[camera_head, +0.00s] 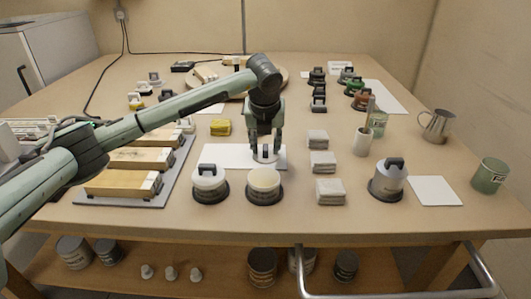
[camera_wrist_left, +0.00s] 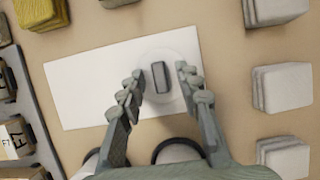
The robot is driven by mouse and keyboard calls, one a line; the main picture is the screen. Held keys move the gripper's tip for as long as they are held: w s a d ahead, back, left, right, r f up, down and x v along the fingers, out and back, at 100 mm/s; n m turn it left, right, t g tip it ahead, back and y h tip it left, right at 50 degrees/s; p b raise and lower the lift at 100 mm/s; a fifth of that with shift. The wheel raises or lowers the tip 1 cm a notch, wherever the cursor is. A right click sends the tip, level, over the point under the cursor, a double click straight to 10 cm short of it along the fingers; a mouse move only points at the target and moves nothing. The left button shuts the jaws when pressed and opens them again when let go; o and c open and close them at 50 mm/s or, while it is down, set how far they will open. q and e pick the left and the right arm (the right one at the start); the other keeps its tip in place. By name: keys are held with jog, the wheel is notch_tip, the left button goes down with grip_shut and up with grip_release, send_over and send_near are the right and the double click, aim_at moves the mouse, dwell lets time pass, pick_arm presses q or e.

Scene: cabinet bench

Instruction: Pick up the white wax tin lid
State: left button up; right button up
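The white wax tin lid (camera_head: 266,157) lies on a white sheet (camera_head: 219,155) in the middle of the bench. In the left wrist view the lid (camera_wrist_left: 177,92) is a pale round disc with a dark upright handle (camera_wrist_left: 158,77). My left gripper (camera_head: 265,153) points down directly over the lid. In the left wrist view my left gripper (camera_wrist_left: 160,84) is open, with one finger on each side of the handle and a gap on both sides. An uncovered tin with a cream top (camera_head: 263,181) stands just in front of the sheet. My right gripper is not in view.
A tin with a white lid and dark handle (camera_head: 210,180) stands beside the uncovered tin. Stacked grey pads (camera_head: 323,162) are to the right, and a yellow sponge (camera_head: 220,127) is behind left. A tray with wooden blocks (camera_head: 133,199) lies left.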

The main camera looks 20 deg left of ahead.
pick_arm(q)
grip_shut()
jog(key=shift+r, duration=0.1)
